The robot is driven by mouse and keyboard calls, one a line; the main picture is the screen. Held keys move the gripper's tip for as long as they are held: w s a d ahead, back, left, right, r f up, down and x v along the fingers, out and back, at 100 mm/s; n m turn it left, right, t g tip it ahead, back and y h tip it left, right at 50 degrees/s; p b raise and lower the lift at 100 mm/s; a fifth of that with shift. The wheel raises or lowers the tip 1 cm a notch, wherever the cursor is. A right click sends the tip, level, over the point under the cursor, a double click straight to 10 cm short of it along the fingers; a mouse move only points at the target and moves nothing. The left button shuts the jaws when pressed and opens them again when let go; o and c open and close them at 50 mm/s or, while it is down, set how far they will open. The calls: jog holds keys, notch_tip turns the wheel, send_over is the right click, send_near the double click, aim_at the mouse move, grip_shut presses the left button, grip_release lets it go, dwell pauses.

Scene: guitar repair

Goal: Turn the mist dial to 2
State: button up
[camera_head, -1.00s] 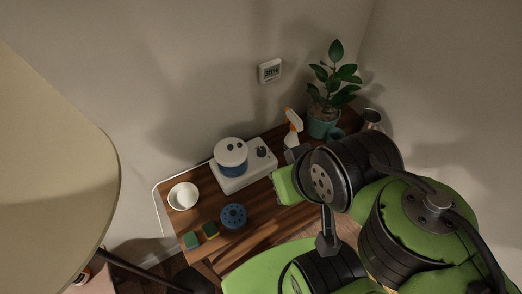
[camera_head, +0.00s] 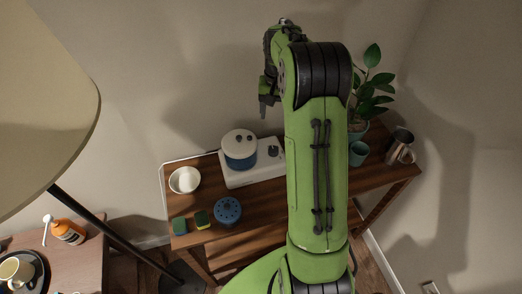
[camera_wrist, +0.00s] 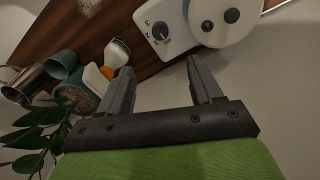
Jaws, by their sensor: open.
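The mist dial (camera_head: 273,151) is a small black knob on the top of a white box-shaped unit (camera_head: 240,182) on the wooden table. A blue-and-white round tank (camera_head: 240,150) sits on the unit beside the dial. My gripper (camera_head: 265,106) is above and behind the unit, near the wall. In the wrist view my gripper (camera_wrist: 160,66) is open and empty, its fingers apart from the dial.
A spray bottle (camera_wrist: 118,52), green cup (camera_wrist: 62,64), metal pitcher (camera_wrist: 30,82) and potted plant (camera_wrist: 45,120) are near the other end.

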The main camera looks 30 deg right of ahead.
aim_at(273, 149)
jog(key=f, duration=0.5)
jog(key=f+b, duration=0.1)
jog(key=f, duration=0.5)
jog(key=f+b, duration=0.1)
jog(key=f, duration=0.5)
jog(key=shift+w+d+f, duration=0.1)
jog(key=shift+w+d, duration=0.1)
jog(key=shift+w, duration=0.05)
jog(key=c, duration=1.1)
jog(key=shift+o, duration=0.2)
